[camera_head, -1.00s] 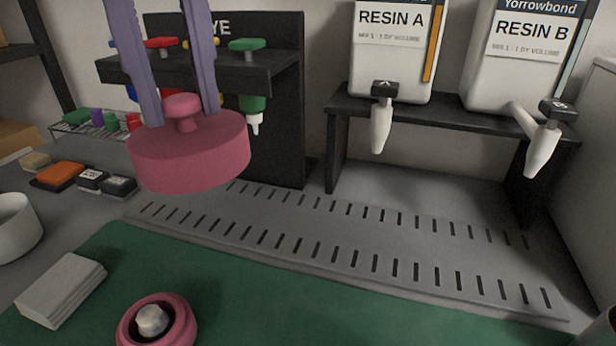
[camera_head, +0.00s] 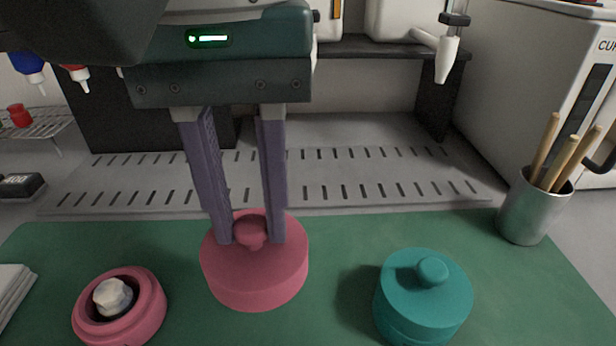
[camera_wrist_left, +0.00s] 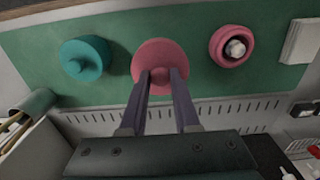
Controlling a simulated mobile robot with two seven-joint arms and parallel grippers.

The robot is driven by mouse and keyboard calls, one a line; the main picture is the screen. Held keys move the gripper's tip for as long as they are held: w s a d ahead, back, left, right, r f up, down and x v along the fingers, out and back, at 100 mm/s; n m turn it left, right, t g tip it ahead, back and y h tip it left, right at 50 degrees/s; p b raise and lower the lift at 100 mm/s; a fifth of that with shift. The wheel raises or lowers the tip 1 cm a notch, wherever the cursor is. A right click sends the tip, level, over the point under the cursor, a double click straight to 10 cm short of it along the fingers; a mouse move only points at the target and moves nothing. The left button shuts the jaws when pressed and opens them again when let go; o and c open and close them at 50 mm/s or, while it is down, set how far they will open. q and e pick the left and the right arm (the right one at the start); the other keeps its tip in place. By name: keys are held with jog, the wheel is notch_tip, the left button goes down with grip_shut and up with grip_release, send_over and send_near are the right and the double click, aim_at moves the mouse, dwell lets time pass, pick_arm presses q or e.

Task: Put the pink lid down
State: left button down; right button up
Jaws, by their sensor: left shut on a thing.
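The pink lid (camera_head: 254,270) is a round disc with a knob on top. My left gripper (camera_head: 251,236) is shut on its knob, with the purple fingers on either side. The lid is level, over or on the green mat (camera_head: 340,238); I cannot tell whether it touches the mat. In the left wrist view the pink lid (camera_wrist_left: 160,58) shows at the tips of my left gripper (camera_wrist_left: 160,76). A pink ring-shaped base (camera_head: 120,308) with a whitish lump inside sits on the mat to the left of the lid. My right gripper is not in view.
A teal lidded pot (camera_head: 424,296) stands on the mat to the right. A metal cup (camera_head: 534,210) with wooden sticks stands at the mat's right edge. A slotted grey plate (camera_head: 340,185) lies behind the mat. A white stack (camera_head: 12,292) is at far left.

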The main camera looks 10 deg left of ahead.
pick_arm(q)
notch_tip(320, 180, down, 8)
jog(key=shift+f+b, duration=0.1)
jog(key=shift+b, duration=0.35)
jog(key=c, duration=0.6)
grip_release()
jog(key=shift+c, duration=0.2)
